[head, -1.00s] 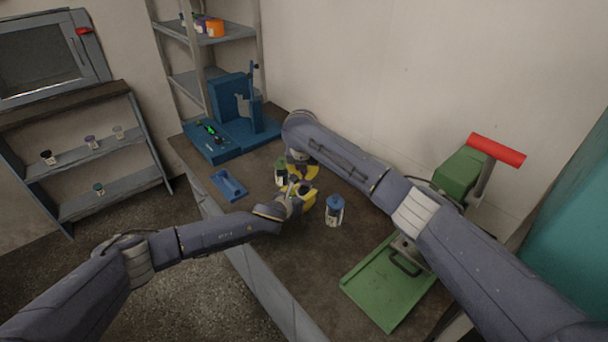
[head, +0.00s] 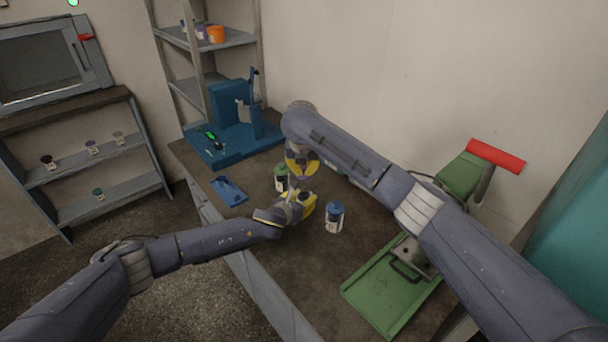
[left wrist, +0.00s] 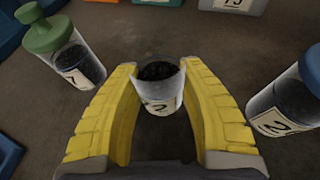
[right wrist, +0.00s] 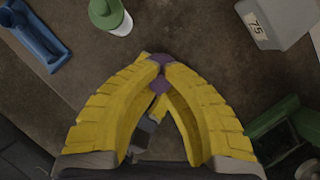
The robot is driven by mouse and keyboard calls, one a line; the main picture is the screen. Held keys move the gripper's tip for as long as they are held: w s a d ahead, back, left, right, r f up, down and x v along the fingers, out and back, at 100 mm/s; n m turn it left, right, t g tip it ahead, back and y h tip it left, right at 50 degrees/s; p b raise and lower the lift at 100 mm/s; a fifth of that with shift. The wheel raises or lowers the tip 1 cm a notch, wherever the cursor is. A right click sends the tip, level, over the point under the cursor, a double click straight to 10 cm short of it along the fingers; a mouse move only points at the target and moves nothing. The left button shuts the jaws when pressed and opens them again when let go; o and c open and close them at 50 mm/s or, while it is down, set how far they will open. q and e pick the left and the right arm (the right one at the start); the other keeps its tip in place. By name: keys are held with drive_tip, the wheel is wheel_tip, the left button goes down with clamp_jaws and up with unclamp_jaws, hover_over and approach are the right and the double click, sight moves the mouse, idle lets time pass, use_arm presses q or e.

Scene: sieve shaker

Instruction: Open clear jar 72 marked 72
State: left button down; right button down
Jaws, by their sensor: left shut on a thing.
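The clear jar (left wrist: 160,88) stands between my left fingertips in the left wrist view, open at the top with dark grains inside. Its label is partly hidden, with a 2 readable. My left gripper (head: 306,205) is shut on this jar near the middle of the bench. My right gripper (head: 301,163) is above and behind it, apart from the jar. In the right wrist view its fingertips are closed on a purple lid with a knob (right wrist: 160,78).
A green-lidded jar (head: 281,180) and a blue-lidded jar (head: 334,218) stand on either side of my left gripper. A blue tray (head: 229,190) lies to the left. A green press (head: 390,290) stands right. A blue machine (head: 232,125) is at the back.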

use_arm(q)
drive_tip(key=c, duration=1.1)
unclamp_jaws()
drive_tip(key=shift+f, duration=0.15)
drive_tip(key=o, duration=0.3)
